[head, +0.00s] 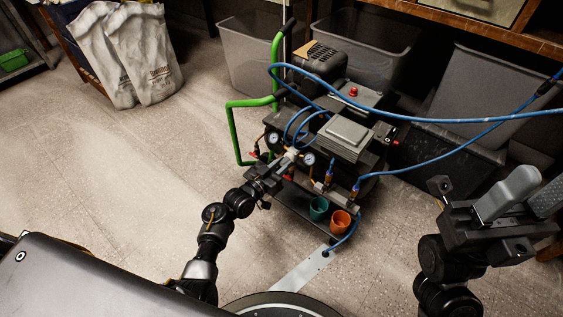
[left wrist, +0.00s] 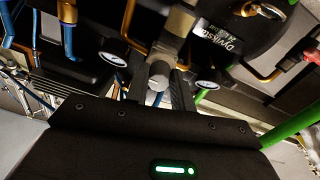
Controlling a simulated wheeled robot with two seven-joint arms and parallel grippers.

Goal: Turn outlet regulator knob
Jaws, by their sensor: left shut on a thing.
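The compressor (head: 345,130) stands on the floor with two pressure gauges on its near side. My left gripper (head: 283,168) reaches in from the left to the knob, between the left gauge (head: 272,138) and the right gauge (head: 309,159). In the left wrist view its dark fingers (left wrist: 158,88) stand on either side of the knob and are shut on it. My right gripper (head: 462,205) is at the right, apart from the compressor; its jaw opening is unclear.
Blue hoses (head: 430,121) loop over the compressor and run right. A green handle (head: 236,130) stands at its left. Green (head: 318,208) and orange (head: 340,221) cups sit at its front. Grey bins (head: 250,60) line the back.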

